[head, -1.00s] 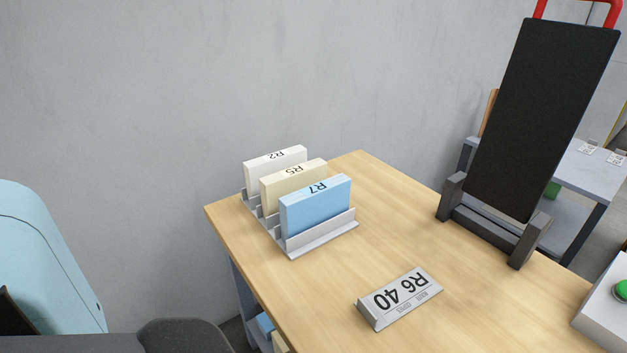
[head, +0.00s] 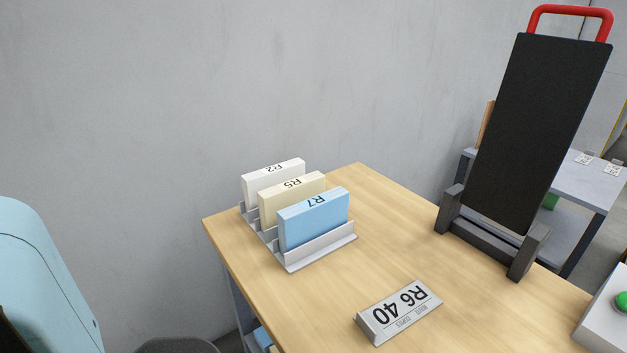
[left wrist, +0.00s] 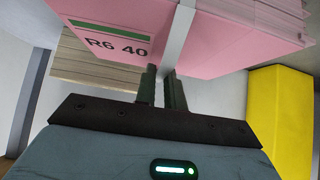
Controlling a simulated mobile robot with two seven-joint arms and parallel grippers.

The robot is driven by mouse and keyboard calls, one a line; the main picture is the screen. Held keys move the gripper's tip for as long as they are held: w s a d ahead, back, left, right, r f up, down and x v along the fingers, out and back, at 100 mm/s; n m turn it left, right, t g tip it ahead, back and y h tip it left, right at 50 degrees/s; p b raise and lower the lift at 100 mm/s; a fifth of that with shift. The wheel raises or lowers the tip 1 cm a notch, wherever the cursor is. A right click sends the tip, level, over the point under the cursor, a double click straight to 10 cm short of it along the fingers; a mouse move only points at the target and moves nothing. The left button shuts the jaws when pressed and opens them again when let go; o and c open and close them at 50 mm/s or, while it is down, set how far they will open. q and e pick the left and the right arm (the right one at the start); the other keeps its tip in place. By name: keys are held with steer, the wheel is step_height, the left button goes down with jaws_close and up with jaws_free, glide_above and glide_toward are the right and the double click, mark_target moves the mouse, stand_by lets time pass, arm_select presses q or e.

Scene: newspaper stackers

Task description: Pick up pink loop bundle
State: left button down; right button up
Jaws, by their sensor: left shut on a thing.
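The pink bundle (left wrist: 225,40) fills the top of the left wrist view. It has a green stripe, the print "R6 40" and a pale strap (left wrist: 178,35) around it. My left gripper (left wrist: 163,75) is shut on the pink bundle at the strap; the exact grip at the fingertips is partly hidden. The pink bundle does not show in the head view. My right gripper is in neither view.
A wooden table (head: 395,240) bears a rack (head: 320,252) with white, cream and blue cards, a sign "R6 40" (head: 398,312) and a black upright panel (head: 540,130) on a stand. A yellow block (left wrist: 280,120) and a beige stack (left wrist: 90,68) are near the left gripper.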

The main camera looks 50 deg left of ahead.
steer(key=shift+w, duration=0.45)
arm_select(q)
steer(key=shift+w+a+r, duration=0.1)
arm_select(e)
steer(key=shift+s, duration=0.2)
